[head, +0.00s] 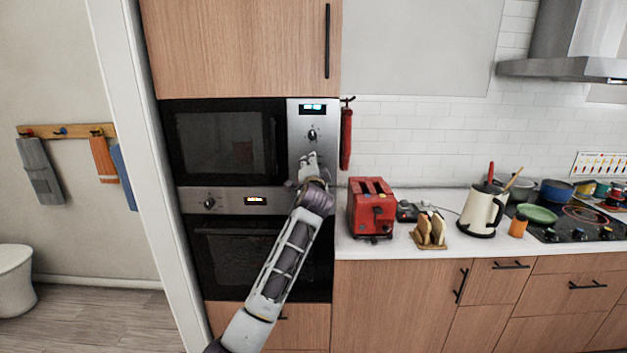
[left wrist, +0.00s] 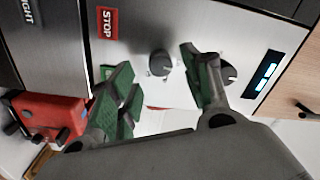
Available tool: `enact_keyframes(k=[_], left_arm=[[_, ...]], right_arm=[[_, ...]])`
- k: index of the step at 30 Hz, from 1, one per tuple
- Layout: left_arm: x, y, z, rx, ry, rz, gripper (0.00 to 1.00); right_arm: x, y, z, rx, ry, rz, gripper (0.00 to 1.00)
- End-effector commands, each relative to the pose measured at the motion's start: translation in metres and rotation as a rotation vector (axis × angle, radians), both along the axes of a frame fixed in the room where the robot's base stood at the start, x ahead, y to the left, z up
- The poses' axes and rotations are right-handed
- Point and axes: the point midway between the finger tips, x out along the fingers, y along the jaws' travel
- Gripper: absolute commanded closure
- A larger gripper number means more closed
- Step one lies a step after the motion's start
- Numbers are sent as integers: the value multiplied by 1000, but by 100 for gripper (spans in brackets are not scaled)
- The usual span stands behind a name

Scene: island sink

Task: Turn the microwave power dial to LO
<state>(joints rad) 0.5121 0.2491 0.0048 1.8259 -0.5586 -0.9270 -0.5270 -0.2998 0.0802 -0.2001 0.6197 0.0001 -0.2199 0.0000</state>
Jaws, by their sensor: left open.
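The microwave (head: 225,140) is built into the cabinet wall, with a steel control panel at its right side. The panel has a lit display, which also shows in the left wrist view (left wrist: 264,72). An upper dial (head: 312,135) sits below the display and is partly behind a finger in the left wrist view (left wrist: 230,76). A lower dial (left wrist: 158,63) shows between the fingers there; in the head view my gripper hides it. My left gripper (head: 309,162) is open in front of the panel. Contact and dial markings cannot be told. My right gripper is out of view.
An oven (head: 255,245) with its own knob lies below the microwave. A red toaster (head: 371,208) stands on the counter to the right, beside a toast rack (head: 431,232) and a kettle (head: 482,212). A red STOP label (left wrist: 107,22) is on the panel.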

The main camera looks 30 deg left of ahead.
Motion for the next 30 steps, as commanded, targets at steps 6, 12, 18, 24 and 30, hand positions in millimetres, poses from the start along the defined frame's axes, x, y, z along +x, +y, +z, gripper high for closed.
enact_keyframes(k=[6, 12, 18, 24, 30], left_arm=[[-20, -14, -2, 0, 0, -1, 52], [-39, -26, -3, 0, 1, -3, 52], [-58, -38, -3, -1, 0, -3, 52], [-72, -47, -4, -2, 2, -1, 52], [-78, -51, -4, -1, 2, -1, 52]], right_arm=[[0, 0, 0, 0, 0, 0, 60], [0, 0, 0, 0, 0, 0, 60], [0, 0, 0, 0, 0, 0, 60], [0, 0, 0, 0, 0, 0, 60], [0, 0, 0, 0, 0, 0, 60]])
